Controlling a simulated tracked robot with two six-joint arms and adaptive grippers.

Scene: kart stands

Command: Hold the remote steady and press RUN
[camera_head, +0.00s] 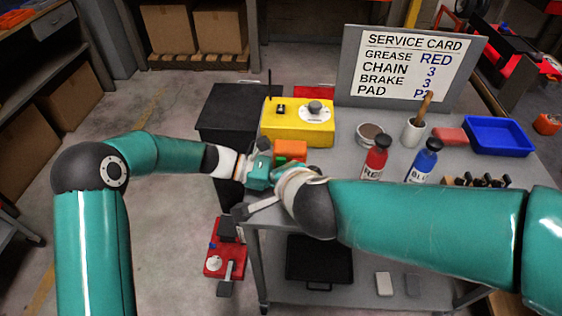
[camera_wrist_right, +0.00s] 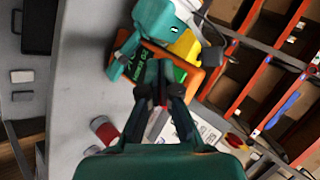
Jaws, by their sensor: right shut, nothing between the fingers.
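The remote (camera_head: 290,150) shows as an orange block above the table's left part, partly covered by my grippers. In the right wrist view the remote (camera_wrist_right: 194,82) shows an orange edge, with a dark area and green lettering beside it. My left gripper (camera_head: 258,170) reaches in from the left and appears shut on the remote; its fingertips are mostly hidden. My right gripper (camera_wrist_right: 160,98) is shut and empty, its fingertips close to the remote. I cannot tell whether they touch it. The RUN button cannot be made out.
A yellow box (camera_head: 298,122) with a knob and antenna stands behind the remote. A red bottle (camera_head: 375,160), blue bottle (camera_head: 424,162), cup (camera_head: 412,133) and blue tray (camera_head: 498,137) stand right on the grey table. A service card (camera_head: 412,68) stands behind. A red jack (camera_head: 226,247) is on the floor.

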